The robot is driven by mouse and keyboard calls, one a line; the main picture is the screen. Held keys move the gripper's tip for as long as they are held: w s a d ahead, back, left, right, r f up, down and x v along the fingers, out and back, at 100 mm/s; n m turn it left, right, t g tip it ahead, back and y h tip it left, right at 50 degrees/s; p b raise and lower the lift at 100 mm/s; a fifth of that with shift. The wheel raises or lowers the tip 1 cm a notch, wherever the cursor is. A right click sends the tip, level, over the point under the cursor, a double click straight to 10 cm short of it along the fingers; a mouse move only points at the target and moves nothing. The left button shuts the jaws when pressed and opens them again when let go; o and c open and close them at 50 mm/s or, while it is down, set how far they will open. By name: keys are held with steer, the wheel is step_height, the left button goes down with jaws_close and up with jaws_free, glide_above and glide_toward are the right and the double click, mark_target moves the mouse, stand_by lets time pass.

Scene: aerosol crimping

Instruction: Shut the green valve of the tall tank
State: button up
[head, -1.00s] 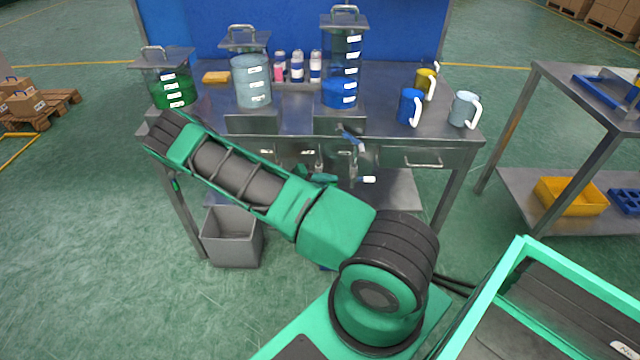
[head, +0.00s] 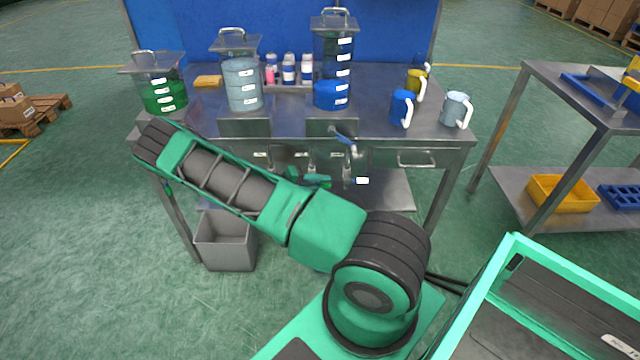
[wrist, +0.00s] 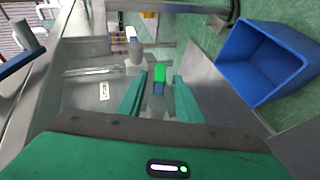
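The tall tank (head: 333,60) stands on the bench with blue liquid in its bottom part. A valve with a blue lever (head: 345,140) juts from the bench front below it; a blue lever (wrist: 16,62) also shows at left in the wrist view. In the wrist view a small green handle (wrist: 160,72) with a blue part under it lies between my fingertips. My gripper (wrist: 159,80) is open around it, with gaps on both sides. In the head view my gripper (head: 314,180) is at the bench front, partly hidden by my arm.
A tank with green liquid (head: 163,92) and a pale blue tank (head: 243,85) stand at left on the bench. Mugs (head: 402,108) stand at right. A grey bin (head: 225,242) stands under the bench; a blue bin (wrist: 262,60) shows close right in the wrist view.

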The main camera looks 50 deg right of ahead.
steer(key=v, duration=1)
steer(key=shift+w+a, duration=0.15)
steer(key=shift+a, duration=0.1)
